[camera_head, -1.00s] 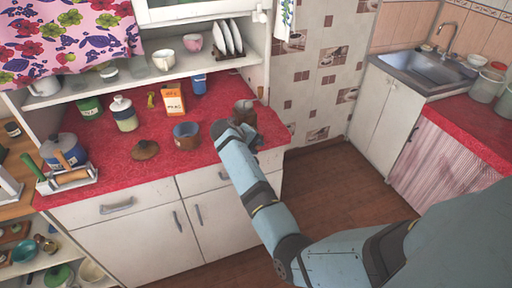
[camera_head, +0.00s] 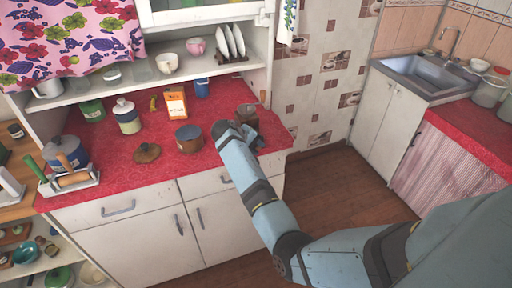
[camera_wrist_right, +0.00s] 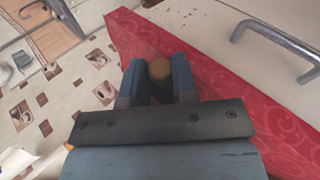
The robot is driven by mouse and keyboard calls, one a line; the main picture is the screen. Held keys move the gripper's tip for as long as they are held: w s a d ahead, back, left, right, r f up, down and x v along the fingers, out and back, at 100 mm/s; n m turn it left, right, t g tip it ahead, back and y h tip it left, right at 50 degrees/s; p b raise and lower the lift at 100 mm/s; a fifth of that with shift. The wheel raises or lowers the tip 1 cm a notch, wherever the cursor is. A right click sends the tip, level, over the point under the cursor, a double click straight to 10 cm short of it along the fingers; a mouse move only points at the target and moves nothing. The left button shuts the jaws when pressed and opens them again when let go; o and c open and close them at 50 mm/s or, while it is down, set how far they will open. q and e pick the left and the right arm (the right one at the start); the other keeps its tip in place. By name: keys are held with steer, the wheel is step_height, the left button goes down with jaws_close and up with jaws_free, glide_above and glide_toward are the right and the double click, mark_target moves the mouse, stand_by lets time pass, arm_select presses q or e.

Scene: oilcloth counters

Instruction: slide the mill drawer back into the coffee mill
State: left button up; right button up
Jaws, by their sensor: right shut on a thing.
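The coffee mill (camera_head: 246,111), brown with a grey bowl-like top, stands on the red counter near its right end. My right gripper (camera_head: 240,130) is just in front of it and hides part of its lower body. In the right wrist view the two blue fingers are closed on a round tan wooden piece (camera_wrist_right: 159,70), which looks like the knob of the mill drawer. The box of the drawer is hidden, so I cannot tell how it sits relative to the mill's opening. My left gripper is not in view.
A brown-banded pot (camera_head: 189,138), a brown lid (camera_head: 147,153), an orange box (camera_head: 176,105) and a white-lidded jar (camera_head: 128,117) stand left of the mill. A shelf with plates overhangs the back.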

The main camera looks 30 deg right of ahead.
steer(key=shift+w+d+b, duration=0.2)
steer(key=shift+w+b, duration=0.2)
steer(key=shift+w, duration=0.6)
steer(key=shift+w, duration=0.15)
steer(key=shift+w+d+b, duration=0.2)
steer(key=shift+w+b, duration=0.25)
steer(key=shift+w, duration=0.3)
steer(key=o, duration=0.9)
